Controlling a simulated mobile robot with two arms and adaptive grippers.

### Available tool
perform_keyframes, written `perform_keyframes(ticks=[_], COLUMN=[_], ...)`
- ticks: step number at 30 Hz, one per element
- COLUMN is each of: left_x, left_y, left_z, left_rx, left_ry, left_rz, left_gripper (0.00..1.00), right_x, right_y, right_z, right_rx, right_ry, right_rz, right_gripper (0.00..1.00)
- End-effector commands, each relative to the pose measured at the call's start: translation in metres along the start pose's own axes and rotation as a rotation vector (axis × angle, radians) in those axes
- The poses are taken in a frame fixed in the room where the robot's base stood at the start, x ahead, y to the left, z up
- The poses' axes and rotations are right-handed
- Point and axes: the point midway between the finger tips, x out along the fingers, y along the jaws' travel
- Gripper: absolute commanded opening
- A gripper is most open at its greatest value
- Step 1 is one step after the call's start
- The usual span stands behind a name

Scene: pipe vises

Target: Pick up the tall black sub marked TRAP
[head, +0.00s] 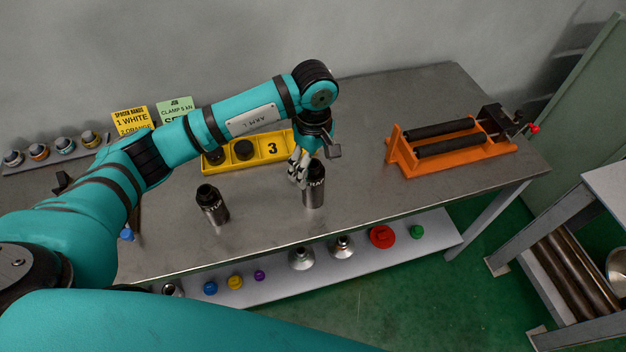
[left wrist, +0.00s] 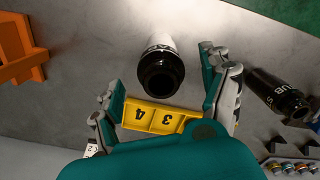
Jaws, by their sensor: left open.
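A tall sub (head: 315,190) with a black top and a paler metallic lower body stands upright near the table's front edge. Its white lettering is too small to read whole in the head view. My left gripper (head: 299,174) is beside its top, on its left. In the left wrist view the same sub (left wrist: 161,72) shows its open black mouth between my spread, empty fingers; only part of its lettering shows. A second dark sub (head: 212,204) stands to the left; in the left wrist view it (left wrist: 277,93) is outside the right finger, lettering ending in "UB". My right gripper is not in view.
A yellow tray marked 3 (head: 272,148) lies behind the gripper. An orange roller stand (head: 450,145) is on the right of the table. Sign cards (head: 130,121) and a rack of small fittings (head: 55,150) are at the back left. A lower shelf (head: 375,256) holds caps and fittings.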

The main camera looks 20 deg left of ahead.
Motion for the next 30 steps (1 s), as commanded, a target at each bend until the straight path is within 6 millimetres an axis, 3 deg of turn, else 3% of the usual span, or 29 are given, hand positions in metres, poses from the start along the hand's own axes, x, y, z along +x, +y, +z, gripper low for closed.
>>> perform_keyframes(ticks=[2, 7, 15, 30], left_x=[0.009, 0.03, 0.033, 0.032], left_y=[-0.002, -0.001, 0.0, 0.0], left_z=[-0.002, -0.002, -0.002, -0.002], left_rx=[-0.002, 0.0, 0.0, 0.0], left_ry=[-0.003, -0.001, 0.0, -0.001], left_rz=[-0.006, -0.002, 0.0, 0.0], left_gripper=[0.8, 0.8, 0.79, 0.13], right_x=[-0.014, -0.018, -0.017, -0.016], right_y=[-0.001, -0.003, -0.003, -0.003], right_z=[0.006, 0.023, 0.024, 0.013], right_rx=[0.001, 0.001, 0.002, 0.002], right_ry=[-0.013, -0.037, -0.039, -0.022], right_rz=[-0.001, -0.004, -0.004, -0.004], right_gripper=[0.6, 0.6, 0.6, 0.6])
